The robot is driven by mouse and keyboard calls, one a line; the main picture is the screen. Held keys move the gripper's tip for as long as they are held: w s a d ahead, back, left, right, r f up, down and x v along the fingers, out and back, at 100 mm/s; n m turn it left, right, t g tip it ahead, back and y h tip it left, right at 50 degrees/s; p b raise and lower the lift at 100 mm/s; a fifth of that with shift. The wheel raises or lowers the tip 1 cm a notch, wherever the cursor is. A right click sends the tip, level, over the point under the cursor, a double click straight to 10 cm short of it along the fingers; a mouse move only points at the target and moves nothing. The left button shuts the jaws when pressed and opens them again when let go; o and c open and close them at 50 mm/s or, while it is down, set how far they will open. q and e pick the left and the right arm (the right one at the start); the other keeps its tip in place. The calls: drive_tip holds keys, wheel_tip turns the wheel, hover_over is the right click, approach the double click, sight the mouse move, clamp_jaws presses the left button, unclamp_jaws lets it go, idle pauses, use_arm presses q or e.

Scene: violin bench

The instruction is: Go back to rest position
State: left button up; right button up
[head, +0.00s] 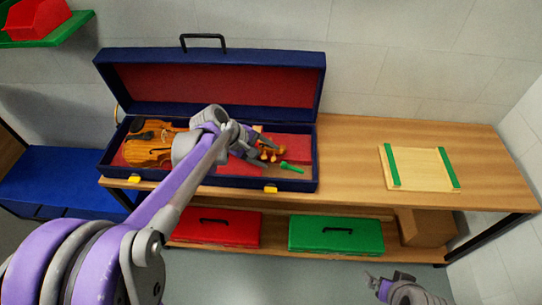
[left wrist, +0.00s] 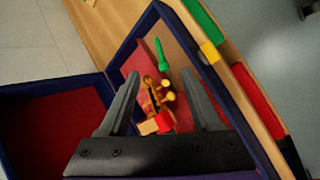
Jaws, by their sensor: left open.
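My left gripper (head: 268,160) is above the right part of the open blue violin case (head: 210,185), over the violin's scroll end. In the left wrist view its two fingers (left wrist: 162,78) are apart, with the pegs and scroll (left wrist: 158,100) seen between and below them. The violin (head: 148,146) lies in the red-lined case; my left arm hides its middle. A green object with a narrow end (head: 291,167) lies in the case right of the scroll, and it shows in the left wrist view too (left wrist: 161,53). My right gripper (head: 374,281) is low at the bottom right, away from the bench.
The wooden bench (head: 345,150) is bare between the case and a wooden board with green strips (head: 420,168). The case's raised lid (head: 210,82) stands behind. A red box (head: 215,228), a green box (head: 336,234) and a brown box (head: 427,228) are on the lower shelf.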

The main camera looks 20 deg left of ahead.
idle(0.7)
use_arm(q)
drive_tip(key=s+d+m+y+p, duration=0.2)
drive_tip(key=s+m+y, duration=0.3)
drive_tip(key=s+m, duration=0.8)
drive_tip(key=s, duration=0.8)
drive_tip(key=shift+s+d+f+m, duration=0.25)
drive_tip(key=shift+s+f+m, duration=0.05)
drive_tip(key=shift+s+f, duration=0.1)
